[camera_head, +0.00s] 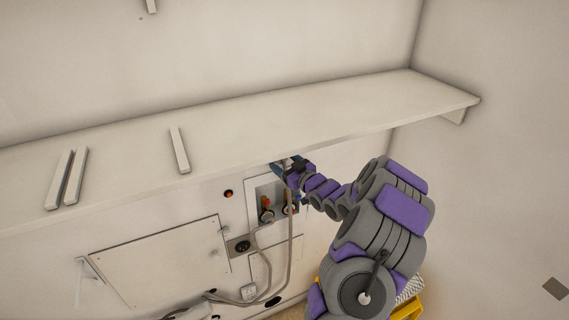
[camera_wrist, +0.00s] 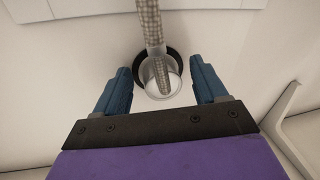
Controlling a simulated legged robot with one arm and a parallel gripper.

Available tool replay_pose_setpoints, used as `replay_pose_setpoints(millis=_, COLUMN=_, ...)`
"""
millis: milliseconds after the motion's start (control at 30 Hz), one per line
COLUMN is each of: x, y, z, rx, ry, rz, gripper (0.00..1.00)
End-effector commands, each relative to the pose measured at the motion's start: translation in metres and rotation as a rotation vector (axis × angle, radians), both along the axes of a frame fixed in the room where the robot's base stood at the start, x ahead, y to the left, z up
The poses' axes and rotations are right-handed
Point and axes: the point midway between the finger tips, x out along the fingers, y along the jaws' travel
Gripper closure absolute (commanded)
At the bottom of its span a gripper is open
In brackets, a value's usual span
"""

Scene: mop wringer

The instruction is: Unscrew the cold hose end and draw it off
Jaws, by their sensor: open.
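My gripper (camera_head: 287,168) is at the recessed valve box (camera_head: 252,196) in the wall, just under the shelf. In the wrist view my gripper (camera_wrist: 162,76) is open, with one blue finger on each side of a pale, shiny round hose end (camera_wrist: 162,84). Gaps show on both sides, so the fingers are apart from it. A braided hose (camera_wrist: 149,22) runs from this end to the top of the picture, and a black ring lies behind it. In the head view the box holds a left valve with an orange-red handle (camera_head: 266,203) and a right valve with blue (camera_head: 297,199), partly covered by my wrist.
A long white shelf (camera_head: 330,110) overhangs the box closely. Grey hoses (camera_head: 290,245) hang from the valves. A black round outlet (camera_head: 242,246) and a large panel (camera_head: 160,262) are to the left. Something yellow (camera_head: 408,308) stands low behind my arm.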

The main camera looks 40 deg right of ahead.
Motion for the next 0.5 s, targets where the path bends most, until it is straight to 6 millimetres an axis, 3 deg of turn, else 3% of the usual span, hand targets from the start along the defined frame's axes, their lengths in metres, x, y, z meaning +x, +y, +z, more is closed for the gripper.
replay_pose_setpoints(millis=300, x=0.0022, y=0.0003, z=-0.0004, rx=0.001, ry=0.0, rz=0.001, gripper=0.28)
replay_pose_setpoints(millis=500, x=0.0021, y=0.0002, z=-0.0005, rx=0.001, ry=0.001, rz=0.001, gripper=0.46)
